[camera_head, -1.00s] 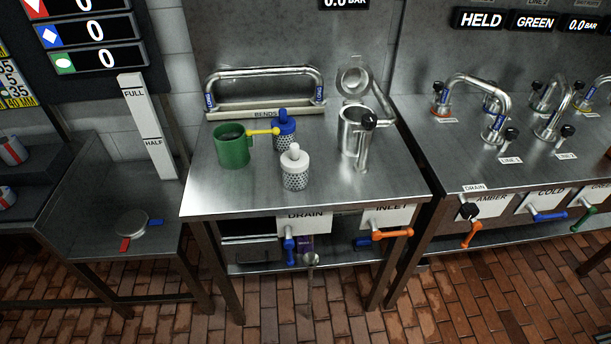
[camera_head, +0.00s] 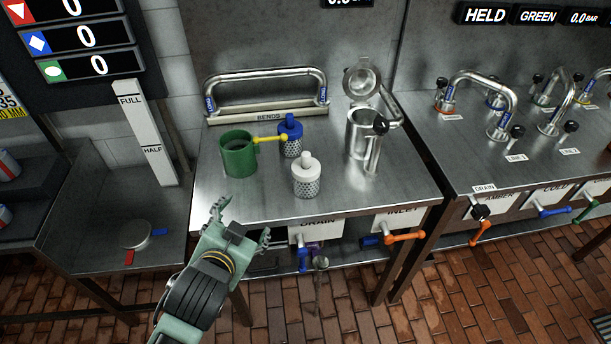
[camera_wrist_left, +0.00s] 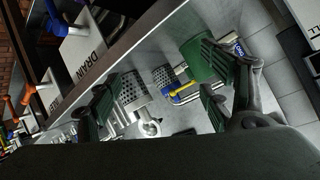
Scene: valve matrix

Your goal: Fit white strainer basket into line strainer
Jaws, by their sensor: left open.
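The white strainer basket (camera_head: 306,178) stands upright on the steel table, with a white knob on top and a perforated lower body. It also shows between my fingers in the left wrist view (camera_wrist_left: 133,90), not touched. The line strainer (camera_head: 362,138) is a steel pot at the back right of the table. Its round lid (camera_head: 362,78) is swung open behind it. My left gripper (camera_head: 244,220) is open and empty at the table's front left edge, left of and nearer than the white basket. My right gripper is not in view.
A blue-topped strainer basket (camera_head: 290,136) stands behind the white one, beside a green mug (camera_head: 238,153) with a yellow handle. A bend pipe (camera_head: 265,88) lies in a rack at the back. Valve handles, one orange (camera_head: 405,237), stick out below the table front.

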